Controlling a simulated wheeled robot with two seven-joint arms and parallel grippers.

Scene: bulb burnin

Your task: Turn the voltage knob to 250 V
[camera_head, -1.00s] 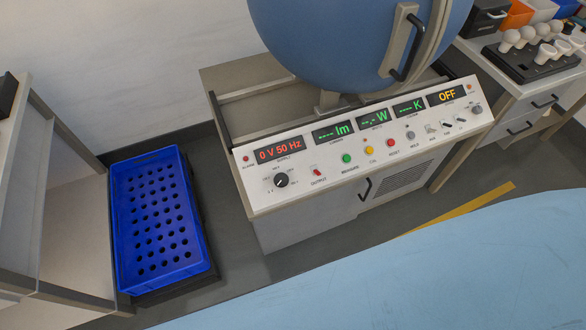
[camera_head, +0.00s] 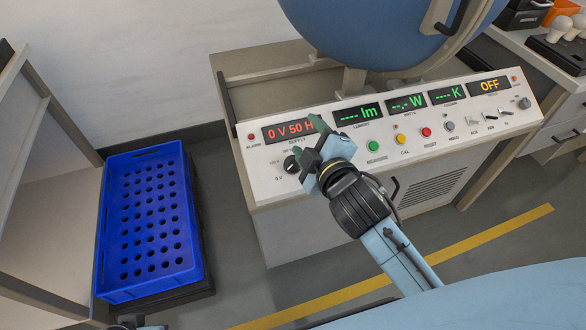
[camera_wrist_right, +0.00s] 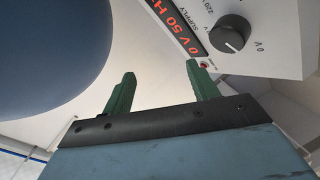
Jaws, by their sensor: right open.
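The voltage knob (camera_head: 291,164) is a round black dial at the left end of the white sloped panel (camera_head: 262,187). It is partly beside my right gripper in the head view. In the right wrist view the knob (camera_wrist_right: 230,33) is clear, its white mark turned toward the 0 V label. The supply display (camera_head: 288,131) reads 0 V 50 Hz in red, its end covered by the gripper. My right gripper (camera_head: 314,140) is open with green fingers, in front of the panel. In the wrist view its fingers (camera_wrist_right: 160,70) are apart and empty, and the knob is not between them.
A blue perforated crate (camera_head: 150,286) stands on the floor at left. A large blue sphere (camera_head: 385,35) sits behind the panel. Coloured buttons, including a green one (camera_head: 373,146), and small toggle switches lie right of the knob. A small part of my left arm shows at the bottom edge.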

